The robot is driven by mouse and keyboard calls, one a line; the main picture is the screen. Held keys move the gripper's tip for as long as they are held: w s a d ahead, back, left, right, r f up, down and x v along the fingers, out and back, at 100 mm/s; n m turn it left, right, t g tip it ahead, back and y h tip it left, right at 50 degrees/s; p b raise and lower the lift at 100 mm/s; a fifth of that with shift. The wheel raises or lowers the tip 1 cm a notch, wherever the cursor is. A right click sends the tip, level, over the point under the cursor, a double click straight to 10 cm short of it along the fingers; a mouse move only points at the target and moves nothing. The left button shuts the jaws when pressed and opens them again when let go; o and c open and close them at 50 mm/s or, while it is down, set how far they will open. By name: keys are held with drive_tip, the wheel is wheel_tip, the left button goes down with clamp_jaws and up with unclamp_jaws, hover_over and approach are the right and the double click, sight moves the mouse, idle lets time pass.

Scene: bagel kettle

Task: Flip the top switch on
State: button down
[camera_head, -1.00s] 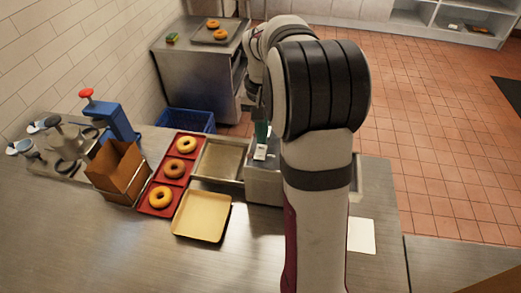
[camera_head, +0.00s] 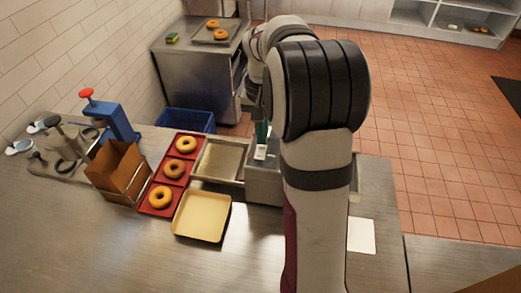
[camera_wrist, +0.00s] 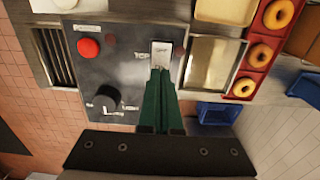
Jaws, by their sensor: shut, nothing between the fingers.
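The top switch (camera_wrist: 162,50) is a white rocker on a dark control panel (camera_wrist: 120,62), with a "TOP" label beside it in the wrist view. Its white plate (camera_head: 260,153) also shows in the head view. My gripper (camera_wrist: 158,71) has green fingers, shut together with nothing between them. The fingertips are at the lower edge of the switch in the wrist view, overlapping it slightly. I cannot tell whether they touch it or which way the rocker is tilted. In the head view my arm hides most of the panel.
A red button (camera_wrist: 88,48) and a black knob (camera_wrist: 107,97) share the panel. A metal tray (camera_head: 220,160), red trays with bagels (camera_head: 173,168), a beige tray (camera_head: 202,215) and a cardboard box (camera_head: 118,172) stand left of the unit. A white sheet (camera_head: 361,236) lies at right.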

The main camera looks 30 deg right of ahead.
sight(260, 149)
drive_tip(key=shift+f, duration=0.85)
idle(0.3)
drive_tip(key=shift+r, duration=3.5)
drive_tip(key=shift+s+a, duration=0.1)
drive_tip(key=shift+a, duration=0.15)
drive_tip(key=s+a+r+n+y, duration=0.1)
drive_tip(key=s+a+n, duration=0.1)
drive_tip(key=s+a, duration=1.05)
drive_tip(key=s+a+f+n, duration=0.1)
drive_tip(key=s+a+f, duration=0.3)
drive_tip(key=s+a, duration=0.4)
drive_tip(key=s, duration=0.3)
drive_tip(key=shift+s+a+f+y, duration=0.25)
drive_tip(key=shift+a+f+y, duration=0.1)
drive_tip(key=shift+a+y, duration=0.05)
